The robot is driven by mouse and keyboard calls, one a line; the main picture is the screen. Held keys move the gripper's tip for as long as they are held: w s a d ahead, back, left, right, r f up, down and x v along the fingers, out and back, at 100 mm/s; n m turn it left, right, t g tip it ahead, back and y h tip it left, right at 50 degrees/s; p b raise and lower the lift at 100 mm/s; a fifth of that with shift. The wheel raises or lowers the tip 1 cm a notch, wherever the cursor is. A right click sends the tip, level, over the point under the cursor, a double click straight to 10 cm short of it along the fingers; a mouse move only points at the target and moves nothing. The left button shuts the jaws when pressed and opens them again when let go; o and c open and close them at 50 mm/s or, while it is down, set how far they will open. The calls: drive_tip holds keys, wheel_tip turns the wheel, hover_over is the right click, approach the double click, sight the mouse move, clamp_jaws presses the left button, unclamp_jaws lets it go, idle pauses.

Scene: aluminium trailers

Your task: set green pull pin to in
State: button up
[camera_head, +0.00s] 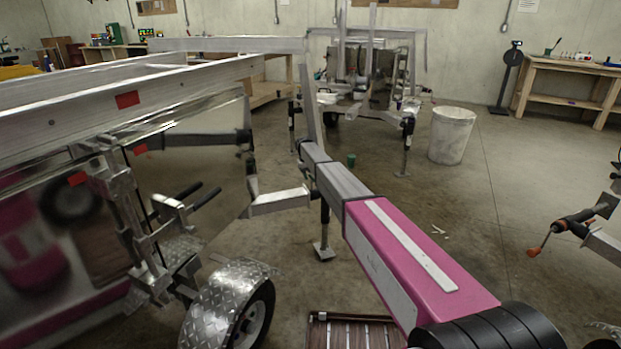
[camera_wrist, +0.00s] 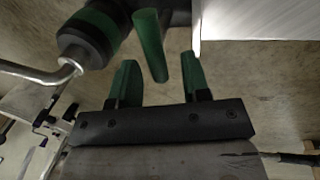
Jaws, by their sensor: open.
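In the wrist view, a green rod-like piece (camera_wrist: 148,42), which looks like the green pull pin, reaches down from the top of the picture. Its rounded end appears between the two green fingers of my gripper (camera_wrist: 158,60). The fingers stand apart, with a gap showing on both sides of the piece. Whether the pin is in or out cannot be told. In the head view, the tip of my gripper cannot be made out beyond my arm.
A black round part with a green ring (camera_wrist: 92,35) and a bent metal rod (camera_wrist: 35,72) are close by on the left. An aluminium trailer (camera_head: 130,95) fills the left side. A white bin (camera_head: 452,135) and a workbench (camera_head: 572,85) stand behind. The floor right of centre is mostly clear.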

drive_tip(key=shift+d+f, duration=0.1)
drive_tip(key=shift+f, duration=0.6)
clamp_jaws()
drive_tip(key=shift+f, duration=1.95)
unclamp_jaws()
wheel_tip(320, 180, up, 11)
drive_tip(key=a, duration=0.2)
drive_tip(key=shift+s+f, duration=0.2)
drive_tip(key=shift+s, duration=0.2)
